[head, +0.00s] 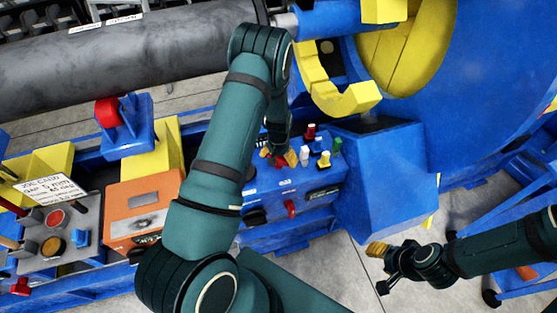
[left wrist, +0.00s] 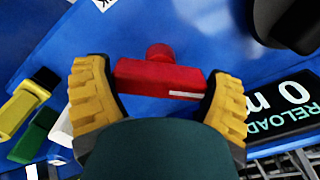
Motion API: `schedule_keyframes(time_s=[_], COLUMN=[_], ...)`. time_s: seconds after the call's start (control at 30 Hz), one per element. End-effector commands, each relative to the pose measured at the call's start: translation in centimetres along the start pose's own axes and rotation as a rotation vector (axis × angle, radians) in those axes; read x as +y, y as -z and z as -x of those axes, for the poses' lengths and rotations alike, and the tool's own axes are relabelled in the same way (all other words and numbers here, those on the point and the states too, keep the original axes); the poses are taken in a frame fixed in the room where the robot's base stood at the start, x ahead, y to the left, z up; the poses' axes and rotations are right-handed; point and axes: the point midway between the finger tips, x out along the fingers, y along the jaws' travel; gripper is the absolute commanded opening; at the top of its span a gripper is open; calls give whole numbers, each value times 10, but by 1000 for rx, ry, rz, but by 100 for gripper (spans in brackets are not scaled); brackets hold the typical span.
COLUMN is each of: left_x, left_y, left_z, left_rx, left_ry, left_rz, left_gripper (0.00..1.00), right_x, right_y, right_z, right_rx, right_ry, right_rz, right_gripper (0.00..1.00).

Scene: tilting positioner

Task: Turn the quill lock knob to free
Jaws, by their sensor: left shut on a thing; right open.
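A red bar-shaped knob (left wrist: 158,78) with a round red stub and a white mark at its right end sits on a blue panel. I take it for the quill lock knob; no label on it is readable. My left gripper (left wrist: 160,88) has its yellow pads at the two ends of the bar and is shut on it. In the head view my left gripper (head: 277,160) is over the blue control box (head: 310,182), largely hiding the knob. My right gripper (head: 380,268) is open and empty above the floor at the lower right.
White, red, yellow and green controls (head: 323,159) stand close right of my left gripper. A dark display (left wrist: 285,112) reads RELOAD. A red knob (head: 291,208) is on the box front. A yellow hook (head: 345,100) hangs above. Bare floor (head: 340,270) lies left of my right gripper.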

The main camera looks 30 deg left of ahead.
Motion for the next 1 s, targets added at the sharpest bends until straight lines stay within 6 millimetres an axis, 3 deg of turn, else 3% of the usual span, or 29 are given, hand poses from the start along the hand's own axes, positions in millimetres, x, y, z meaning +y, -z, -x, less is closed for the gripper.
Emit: schedule_keyframes(time_s=[0.5, 1.0], left_x=[0, 0], left_y=[1, 1], left_z=[1, 1], left_rx=[3, 3], left_ry=[0, 0], left_rz=[470, 711], left_gripper=[48, 48], right_x=[4, 5], right_y=[-5, -6], right_z=[-11, -12], right_rx=[-11, -13], right_ry=[1, 1], right_rz=[3, 4], right_gripper=[47, 47])
